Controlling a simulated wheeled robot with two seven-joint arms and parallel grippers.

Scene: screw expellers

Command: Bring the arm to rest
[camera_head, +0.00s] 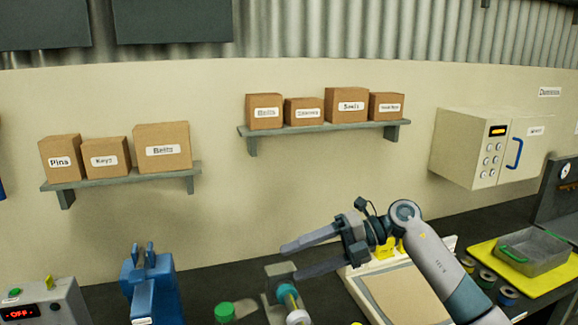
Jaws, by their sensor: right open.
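My right arm comes in from the lower right, and its gripper (290,261) points left above the bench. Its two long grey fingers are spread apart with nothing between them. The lower finger is close above a small grey device with a blue and white cylinder (290,299) on it; I cannot tell whether they touch. My left gripper does not show.
A beige machine (400,298) lies under my right arm. A blue device (151,287) and a control box (44,304) stand at left. A metal tray (536,252) sits on a yellow mat (530,282). Boxed shelves (122,180) and a white cabinet (486,147) are on the wall.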

